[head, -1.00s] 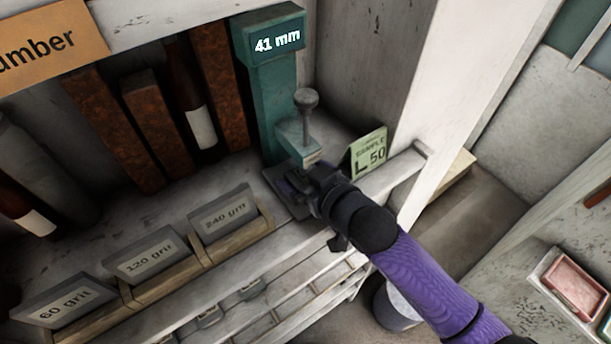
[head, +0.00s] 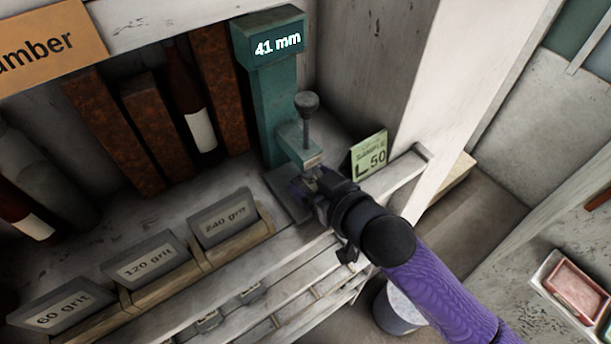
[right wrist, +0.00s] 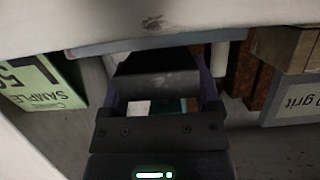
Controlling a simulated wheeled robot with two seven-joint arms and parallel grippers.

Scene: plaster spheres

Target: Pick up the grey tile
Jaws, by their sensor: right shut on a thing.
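My right gripper (head: 310,184) is at the foot of the teal gauge (head: 268,110), just below its arm and plunger. In the right wrist view, a dark grey flat piece (right wrist: 155,83), seemingly the grey tile, sits between the purple fingers, and the gripper is shut on it. The gripper hides most of the tile in the head view. The gauge's display reads 41 mm. My left gripper is not in view.
A green "SAMPLE L 50" card (head: 369,155) stands right of the gripper, before a white post (head: 440,110). A wooden rack (head: 238,245) with grey grit-labelled plates stands to the left. Bottles and rusty blocks (head: 150,135) line the back. The shelf's front rail (head: 395,180) is close.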

